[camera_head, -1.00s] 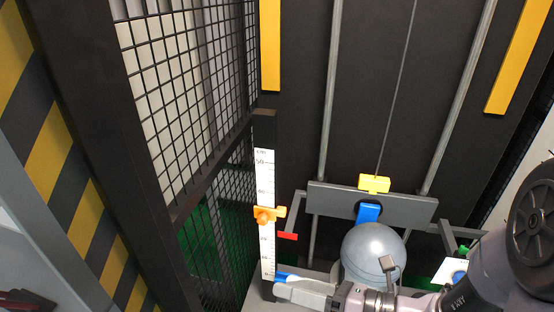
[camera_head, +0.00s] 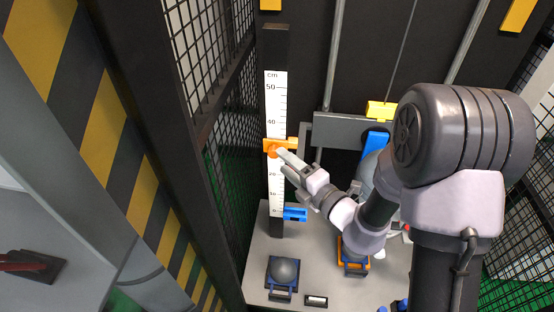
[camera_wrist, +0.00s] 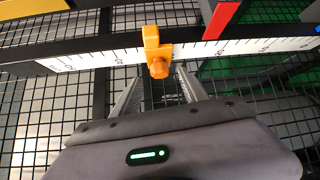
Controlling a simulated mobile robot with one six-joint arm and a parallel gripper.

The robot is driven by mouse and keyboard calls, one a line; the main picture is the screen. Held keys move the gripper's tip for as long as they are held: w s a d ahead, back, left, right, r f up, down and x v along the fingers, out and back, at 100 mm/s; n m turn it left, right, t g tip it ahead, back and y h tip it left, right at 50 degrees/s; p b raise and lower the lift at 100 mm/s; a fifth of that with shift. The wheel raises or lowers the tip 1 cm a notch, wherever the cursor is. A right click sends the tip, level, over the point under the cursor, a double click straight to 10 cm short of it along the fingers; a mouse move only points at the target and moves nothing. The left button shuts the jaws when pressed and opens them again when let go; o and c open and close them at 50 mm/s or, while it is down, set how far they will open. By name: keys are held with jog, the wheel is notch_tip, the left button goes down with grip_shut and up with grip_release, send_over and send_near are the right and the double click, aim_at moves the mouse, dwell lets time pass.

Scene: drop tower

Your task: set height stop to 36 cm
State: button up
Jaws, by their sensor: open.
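The height stop is an orange slider with a round knob (camera_head: 272,147) on a white cm scale (camera_head: 275,100). It sits between the 20 and 40 marks, at roughly 30; the exact reading is unclear. My gripper (camera_head: 284,162) is at the stop, its fingers pointing at the knob. In the wrist view the orange knob (camera_wrist: 158,68) lies between and just beyond the tips of my open gripper (camera_wrist: 158,78). The scale strip (camera_wrist: 230,48) runs across behind the slider there. I cannot tell whether a finger touches the knob.
A blue marker (camera_head: 295,214) sits at the scale's bottom near 0. A grey carriage (camera_head: 340,131) with a yellow block (camera_head: 380,110) hangs on rails to the right. Mesh fencing (camera_head: 225,60) stands close on the left.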

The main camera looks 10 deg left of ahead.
aim_at(276, 156)
jog(key=x, duration=0.4)
jog(key=shift+w+a, duration=0.1)
jog(key=shift+a, duration=0.1)
jog(key=shift+c, duration=0.2)
grip_shut()
dwell(1.0)
